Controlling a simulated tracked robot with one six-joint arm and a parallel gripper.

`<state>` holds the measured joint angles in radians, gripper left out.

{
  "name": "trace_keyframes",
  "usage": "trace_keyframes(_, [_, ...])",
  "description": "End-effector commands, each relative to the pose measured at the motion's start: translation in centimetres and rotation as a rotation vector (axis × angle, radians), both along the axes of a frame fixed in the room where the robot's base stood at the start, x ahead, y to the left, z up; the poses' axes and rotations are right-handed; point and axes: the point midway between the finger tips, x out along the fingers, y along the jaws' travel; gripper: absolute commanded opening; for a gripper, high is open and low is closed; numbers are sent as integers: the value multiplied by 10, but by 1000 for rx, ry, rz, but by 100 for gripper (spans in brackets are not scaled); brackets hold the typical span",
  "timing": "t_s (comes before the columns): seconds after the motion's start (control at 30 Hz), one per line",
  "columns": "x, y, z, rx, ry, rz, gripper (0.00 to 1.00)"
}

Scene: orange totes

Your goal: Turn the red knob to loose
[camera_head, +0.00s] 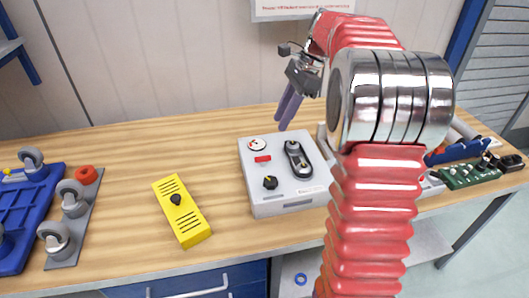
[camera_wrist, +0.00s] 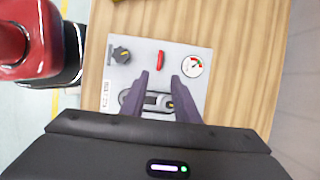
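A small red bar-shaped knob (camera_head: 262,158) sits on top of a light grey box (camera_head: 282,206) on the workbench. It also shows in the wrist view (camera_wrist: 160,60), lying just beyond my fingertips. My gripper (camera_head: 288,113) is above the back of the box, fingers pointing down. In the wrist view my gripper (camera_wrist: 160,75) has its two purple fingers apart with nothing held between them. I cannot make out any tight or loose marking. An orange-red round knob (camera_head: 86,175) also stands on a grey plate at the far left.
The box top also bears a black knob (camera_head: 270,183), a dial gauge (camera_head: 257,144) and a black oblong fitting (camera_head: 299,160). A yellow box (camera_head: 182,212) stands to the left. Casters (camera_head: 72,196) are at far left, a green board (camera_head: 468,175) at right. Bare wood separates the yellow and grey boxes.

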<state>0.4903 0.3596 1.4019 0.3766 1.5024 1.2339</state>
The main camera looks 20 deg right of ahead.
Motion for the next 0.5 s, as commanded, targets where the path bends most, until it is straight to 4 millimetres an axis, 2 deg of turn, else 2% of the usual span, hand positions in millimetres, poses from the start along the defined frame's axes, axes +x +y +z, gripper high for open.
trace_keyframes(0.17, [1,6,-14,1,2,1,28])
trace_keyframes(0.5, [5,26,-61,3,3,2,28])
